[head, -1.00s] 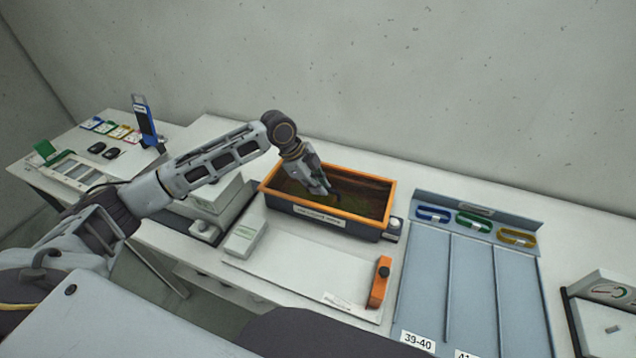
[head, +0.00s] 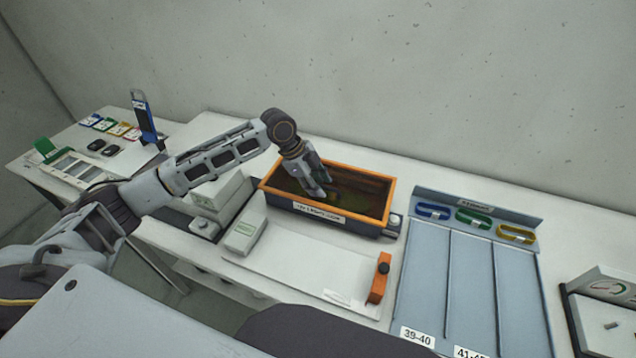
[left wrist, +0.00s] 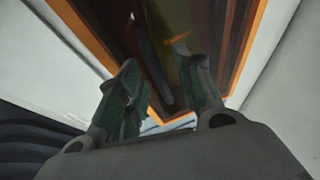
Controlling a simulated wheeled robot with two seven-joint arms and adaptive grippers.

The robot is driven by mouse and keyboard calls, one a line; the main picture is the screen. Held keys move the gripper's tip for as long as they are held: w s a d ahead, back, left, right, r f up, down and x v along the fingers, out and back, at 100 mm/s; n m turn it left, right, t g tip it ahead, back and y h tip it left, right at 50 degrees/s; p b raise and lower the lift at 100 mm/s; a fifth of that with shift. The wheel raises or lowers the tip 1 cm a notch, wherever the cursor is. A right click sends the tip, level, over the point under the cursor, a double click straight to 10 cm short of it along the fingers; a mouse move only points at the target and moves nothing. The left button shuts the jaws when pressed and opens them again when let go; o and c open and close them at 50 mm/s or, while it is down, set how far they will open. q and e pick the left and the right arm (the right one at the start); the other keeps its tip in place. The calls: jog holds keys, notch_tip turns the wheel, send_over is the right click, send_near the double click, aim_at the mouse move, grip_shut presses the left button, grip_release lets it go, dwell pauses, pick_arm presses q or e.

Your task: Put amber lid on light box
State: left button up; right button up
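The light box (head: 296,207) is a dark, labelled box at the back of the table. An orange rim (head: 391,203), which seems to belong to the amber lid, frames its top; a brownish, see-through-looking surface lies inside the rim. I cannot tell whether lid and box are fully seated. My left gripper (head: 325,192) reaches down over the middle of this surface. In the left wrist view my left gripper (left wrist: 166,75) has its fingers apart, with a dark elongated bar (left wrist: 152,60) showing beyond and between them. Contact cannot be told. My right gripper is not in view.
A white board with an orange clamp-like piece (head: 379,278) lies in front of the box. A small pale box (head: 243,236) stands at its left. A blue-grey laned tray (head: 425,265) with coloured loops is at right. A gauge device (head: 603,290) sits far right.

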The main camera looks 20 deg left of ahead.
pick_arm(q)
jog(key=v, duration=1.2)
dwell(0.3)
jog(key=shift+s+f, duration=0.1)
jog(key=shift+s, duration=0.1)
dwell(0.5)
